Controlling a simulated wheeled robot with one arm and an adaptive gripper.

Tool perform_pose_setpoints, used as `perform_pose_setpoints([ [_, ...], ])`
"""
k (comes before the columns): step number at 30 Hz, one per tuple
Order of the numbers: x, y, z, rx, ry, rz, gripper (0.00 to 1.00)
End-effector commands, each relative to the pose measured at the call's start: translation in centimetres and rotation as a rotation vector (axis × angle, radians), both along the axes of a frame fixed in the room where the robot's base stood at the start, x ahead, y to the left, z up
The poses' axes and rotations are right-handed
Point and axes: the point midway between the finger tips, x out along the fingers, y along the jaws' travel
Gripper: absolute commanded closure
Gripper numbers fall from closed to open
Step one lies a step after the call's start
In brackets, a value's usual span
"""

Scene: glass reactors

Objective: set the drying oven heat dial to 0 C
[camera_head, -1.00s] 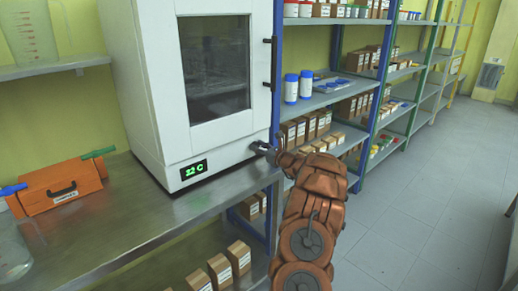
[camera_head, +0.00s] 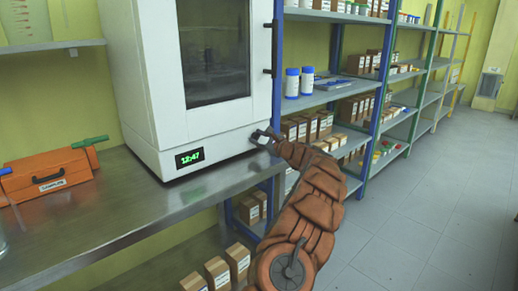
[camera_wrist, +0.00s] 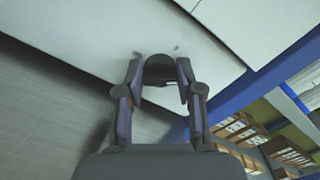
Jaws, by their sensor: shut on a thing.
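The white drying oven (camera_head: 215,128) stands on a steel bench, its glass door closed. Its green display (camera_head: 190,158) reads 12:47. My gripper (camera_head: 260,139) is at the lower right corner of the oven front, at the dial. In the wrist view the dark round heat dial (camera_wrist: 159,70) sits between the two fingers of my gripper (camera_wrist: 158,84), which are shut on it. Small marks show on the white panel beside the dial. The dial's pointer and scale cannot be read.
The steel bench (camera_head: 110,205) extends left of the oven, with an orange case (camera_head: 48,178) on it. Blue shelving (camera_head: 330,97) with bottles and boxes stands close on the right. The floor (camera_head: 420,205) at right is clear.

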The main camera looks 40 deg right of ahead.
Motion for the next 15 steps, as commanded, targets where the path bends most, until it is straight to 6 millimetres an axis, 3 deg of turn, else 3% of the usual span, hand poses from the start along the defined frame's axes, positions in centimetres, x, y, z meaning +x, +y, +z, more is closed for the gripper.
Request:
perform_pose_setpoints([
  [1,0.01,-0.02,-0.80,-0.047,0.000,-0.002,0.99],
  [15,-0.01,0.04,-0.76,-0.494,0.010,-0.003,0.99],
])
